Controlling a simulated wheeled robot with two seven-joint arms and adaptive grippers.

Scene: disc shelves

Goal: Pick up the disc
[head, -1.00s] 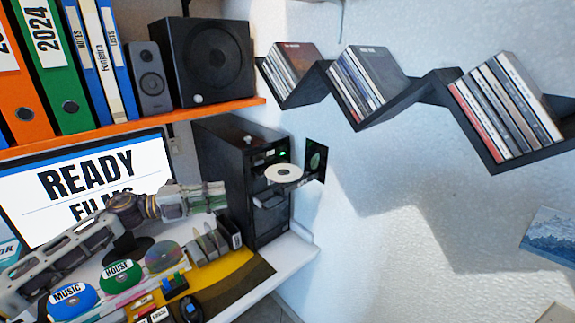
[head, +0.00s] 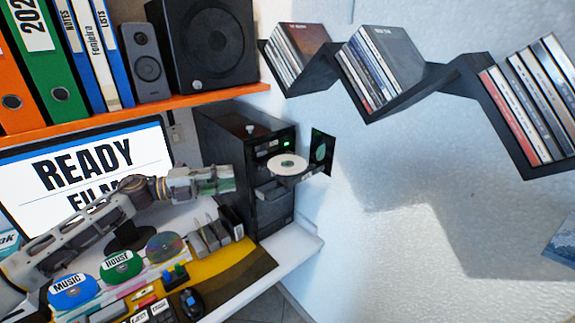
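A white disc (head: 288,162) with a dark centre lies on the extended drive tray of a black computer tower (head: 222,150). My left gripper (head: 228,179) comes in from the left, in front of the monitor. It is to the left of the disc, a little lower in the picture, and apart from it. Its fingers look small and greenish, and I cannot tell whether they are open or shut. My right gripper is not in view.
An orange shelf (head: 215,98) with binders and speakers (head: 213,45) runs above the monitor (head: 80,175). Zigzag black wall shelves (head: 440,80) hold disc cases at the right.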

